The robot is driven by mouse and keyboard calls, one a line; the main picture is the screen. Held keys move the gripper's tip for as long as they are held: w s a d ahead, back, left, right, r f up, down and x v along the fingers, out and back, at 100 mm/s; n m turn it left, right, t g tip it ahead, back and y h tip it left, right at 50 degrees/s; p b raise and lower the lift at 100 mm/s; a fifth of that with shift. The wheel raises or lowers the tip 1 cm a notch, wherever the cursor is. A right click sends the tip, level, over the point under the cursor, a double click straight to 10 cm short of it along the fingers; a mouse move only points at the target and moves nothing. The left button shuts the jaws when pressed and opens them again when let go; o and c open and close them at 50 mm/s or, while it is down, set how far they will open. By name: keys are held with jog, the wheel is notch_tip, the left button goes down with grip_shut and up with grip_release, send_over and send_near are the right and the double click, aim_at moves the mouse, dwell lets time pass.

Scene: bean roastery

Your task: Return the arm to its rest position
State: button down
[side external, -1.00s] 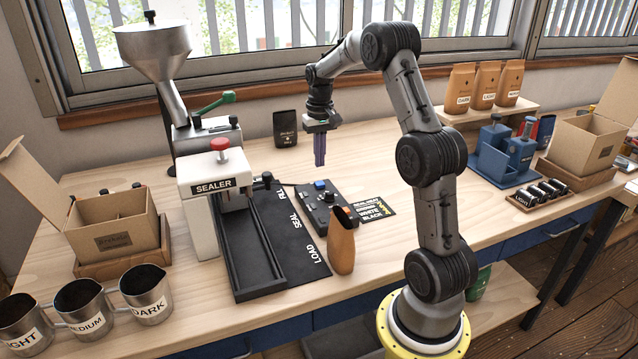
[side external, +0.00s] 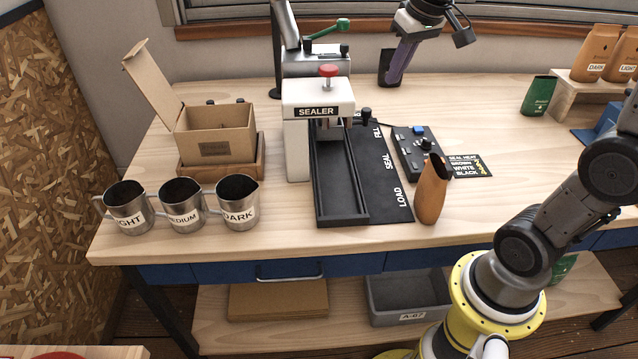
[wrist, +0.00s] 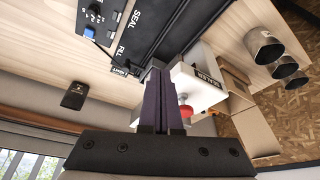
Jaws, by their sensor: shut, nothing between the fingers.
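My gripper (side external: 395,78) is near the top of the side view, above the back of the bench, with nothing in it. Its purple fingers are together and tilted, tips pointing down and slightly left. They overlap a small black bag (side external: 385,65) in the picture; they look raised and apart from it. In the wrist view my gripper (wrist: 157,70) shows its shut fingers in front of the sealer (wrist: 198,88). My upper arm links are partly cut off by the frame, so the whole arm pose is not visible.
The white sealer (side external: 300,140) with its black track (side external: 340,205) stands mid-bench. An orange-brown pouch (side external: 431,190) stands at the track's right, near a control box (side external: 418,150). Metal pitchers (side external: 127,210) and an open carton (side external: 215,135) are at left. A green bag (side external: 538,95) stands at right.

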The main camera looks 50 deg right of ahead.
jog(key=s+a+n+t, duration=0.2)
jog(key=s+a+n, duration=0.1)
jog(key=s+a, duration=0.55)
jog(key=s+a+f+y, duration=0.1)
jog(key=s+f, duration=0.5)
jog(key=s, duration=0.1)
jog(key=shift+s+a+f+n, duration=0.2)
jog(key=shift+s+n, duration=0.1)
jog(key=shift+n, duration=0.1)
jog(key=shift+r, duration=0.1)
